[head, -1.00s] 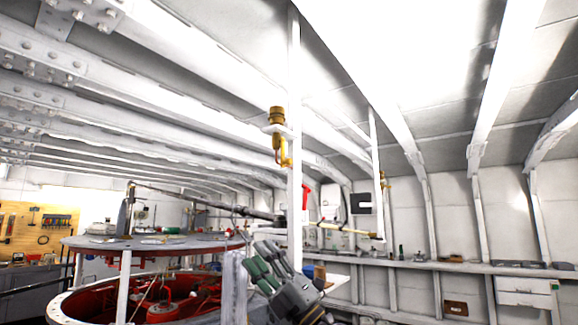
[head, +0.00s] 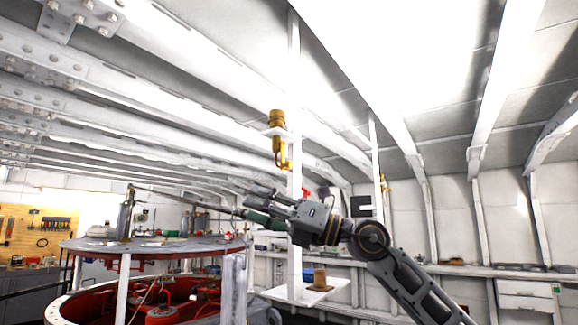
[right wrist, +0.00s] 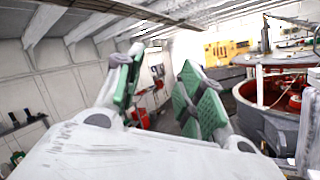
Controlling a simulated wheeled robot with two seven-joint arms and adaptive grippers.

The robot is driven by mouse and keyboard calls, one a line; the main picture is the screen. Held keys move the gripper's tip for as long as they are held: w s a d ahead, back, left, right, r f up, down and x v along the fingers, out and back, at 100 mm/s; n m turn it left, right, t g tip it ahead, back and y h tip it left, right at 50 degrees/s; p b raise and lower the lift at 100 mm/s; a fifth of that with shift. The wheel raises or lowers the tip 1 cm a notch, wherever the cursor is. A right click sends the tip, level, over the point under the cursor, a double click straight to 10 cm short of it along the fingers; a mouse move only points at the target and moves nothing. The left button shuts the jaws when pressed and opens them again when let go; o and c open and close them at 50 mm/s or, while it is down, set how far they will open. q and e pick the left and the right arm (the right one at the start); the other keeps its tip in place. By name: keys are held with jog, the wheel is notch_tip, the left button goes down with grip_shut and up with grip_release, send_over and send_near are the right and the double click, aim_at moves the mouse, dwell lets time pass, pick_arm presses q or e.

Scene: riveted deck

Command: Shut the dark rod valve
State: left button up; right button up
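I cannot tell for sure which part is the dark rod valve. A thin dark rod (head: 185,200) slants across the head view above the round table, from a grey upright cylinder (head: 126,215) towards my right gripper, which hides its right end. A brass valve (head: 278,140) with a small red part is on the white post, above my gripper. My right gripper (head: 258,205) points left in front of the post, below the brass valve. In the right wrist view its green-padded fingers (right wrist: 163,88) stand apart with nothing between them. My left gripper is not in view.
A long shelf (head: 465,270) runs along the right wall.

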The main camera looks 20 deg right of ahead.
jog(key=s+d+r+t+h, duration=0.1)
jog(key=d+r+t+h, duration=0.1)
jog(key=d+r+h, duration=0.25)
jog(key=m+t+h, duration=0.2)
jog(key=t+h, duration=0.2)
jog(key=h, duration=0.1)
send_near(291, 164)
jog(key=p+x, duration=0.3)
jog(key=x, duration=0.6)
jog(key=shift+w+a, duration=0.2)
jog(key=shift+w, duration=0.1)
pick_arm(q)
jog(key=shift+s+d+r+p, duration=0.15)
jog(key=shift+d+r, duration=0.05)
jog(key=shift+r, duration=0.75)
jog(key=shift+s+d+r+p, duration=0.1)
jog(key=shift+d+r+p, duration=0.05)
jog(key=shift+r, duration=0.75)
pick_arm(e)
jog(key=shift+w+a, duration=0.2)
jog(key=shift+w, duration=0.2)
